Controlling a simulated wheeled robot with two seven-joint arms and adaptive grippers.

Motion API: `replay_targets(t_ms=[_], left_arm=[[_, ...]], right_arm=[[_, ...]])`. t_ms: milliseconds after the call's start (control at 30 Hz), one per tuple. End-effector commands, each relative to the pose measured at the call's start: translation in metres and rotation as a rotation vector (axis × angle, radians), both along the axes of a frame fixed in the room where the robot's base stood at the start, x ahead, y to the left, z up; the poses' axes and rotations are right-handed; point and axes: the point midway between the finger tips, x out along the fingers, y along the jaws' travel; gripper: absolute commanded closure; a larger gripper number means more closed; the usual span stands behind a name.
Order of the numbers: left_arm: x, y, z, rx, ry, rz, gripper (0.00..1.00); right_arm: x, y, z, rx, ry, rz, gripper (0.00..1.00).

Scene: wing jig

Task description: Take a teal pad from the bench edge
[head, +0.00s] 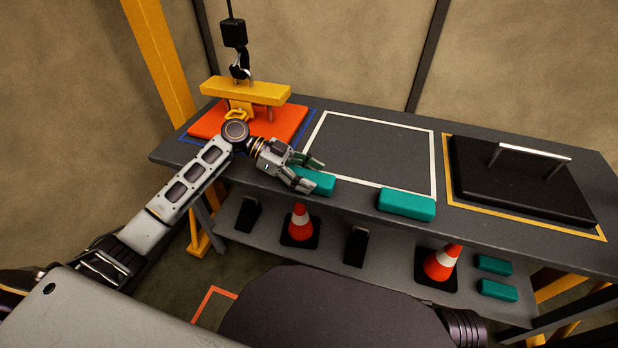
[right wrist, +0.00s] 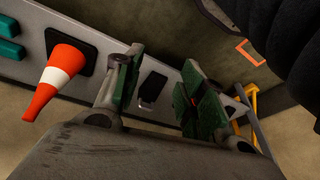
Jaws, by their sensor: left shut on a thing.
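Two teal pads lie at the front edge of the bench (head: 380,212). My left gripper (head: 308,173) is shut on the left teal pad (head: 318,181), with its fingers over the pad's left end. The pad appears at bench-top height; I cannot tell whether it still touches the bench. The other teal pad (head: 407,204) lies free to its right. My right gripper (right wrist: 162,97) shows in the right wrist view with its fingers apart and nothing between them. It is hidden in the head view.
An orange plate (head: 290,120) under a yellow lifting beam (head: 245,92) sits at the left. A white-outlined area (head: 375,150) is empty. A black handled plate (head: 520,185) lies at the right. The lower shelf holds cones (head: 300,222) and two teal pads (head: 497,290).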

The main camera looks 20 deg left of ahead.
Motion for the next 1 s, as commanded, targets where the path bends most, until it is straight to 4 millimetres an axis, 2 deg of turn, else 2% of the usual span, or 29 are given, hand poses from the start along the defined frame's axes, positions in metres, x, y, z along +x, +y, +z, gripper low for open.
replay_targets(t_ms=[267,800,1000], left_arm=[[0.0,0.0,0.018,0.0,-0.004,-0.001,0.67],[0.0,0.0,0.091,0.0,-0.002,0.0,0.67],[0.0,0.0,0.1,0.0,-0.001,0.0,0.67]], right_arm=[[0.0,0.0,0.0,-0.003,0.005,-0.001,0.6],[0.002,-0.005,-0.025,-0.025,0.045,-0.006,0.6],[0.003,-0.006,-0.03,-0.028,0.049,-0.007,0.6]])
